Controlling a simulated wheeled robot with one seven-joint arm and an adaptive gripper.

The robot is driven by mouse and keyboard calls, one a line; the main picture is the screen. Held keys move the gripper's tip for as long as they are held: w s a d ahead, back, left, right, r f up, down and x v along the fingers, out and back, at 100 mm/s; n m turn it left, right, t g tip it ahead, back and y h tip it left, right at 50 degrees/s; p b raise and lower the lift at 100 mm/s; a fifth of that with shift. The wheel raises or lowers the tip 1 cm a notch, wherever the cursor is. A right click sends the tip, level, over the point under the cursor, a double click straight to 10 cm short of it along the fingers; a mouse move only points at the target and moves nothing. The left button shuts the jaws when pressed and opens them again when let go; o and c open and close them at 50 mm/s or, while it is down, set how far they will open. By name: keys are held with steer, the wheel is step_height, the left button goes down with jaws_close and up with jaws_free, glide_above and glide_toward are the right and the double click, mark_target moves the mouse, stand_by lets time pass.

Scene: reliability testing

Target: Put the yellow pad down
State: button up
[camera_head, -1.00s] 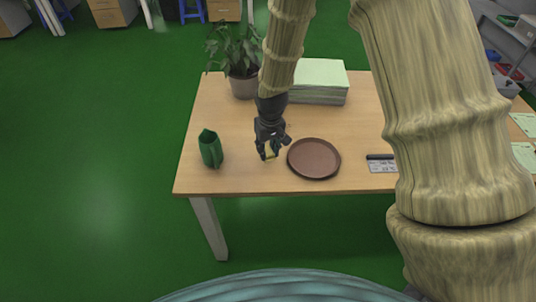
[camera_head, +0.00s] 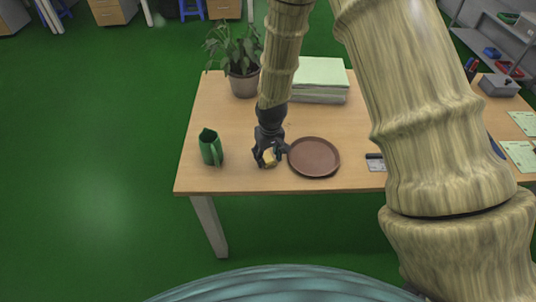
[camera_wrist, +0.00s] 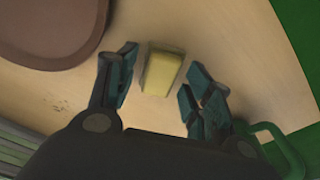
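The yellow pad (camera_head: 270,158) is a small block near the front edge of the wooden table, left of the brown round plate (camera_head: 314,157). In the wrist view the pad (camera_wrist: 162,73) appears to rest on the table top between my fingers. My gripper (camera_wrist: 164,80) is open, with a gap between each finger and the pad. In the head view my gripper (camera_head: 269,160) is low over the table around the pad and partly hides it.
A green pitcher (camera_head: 210,147) stands left of my gripper. A potted plant (camera_head: 242,80) and a paper stack (camera_head: 320,80) are at the back. The plate is close on the right. A card-like item (camera_head: 376,164) is partly hidden by my arm.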

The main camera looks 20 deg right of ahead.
mark_target(270, 160)
steer(key=shift+r, duration=0.1)
step_height(270, 160, up, 12)
steer(key=s+b, duration=0.1)
steer(key=shift+s, duration=0.2)
stand_by(0.7)
steer(key=shift+d, duration=0.1)
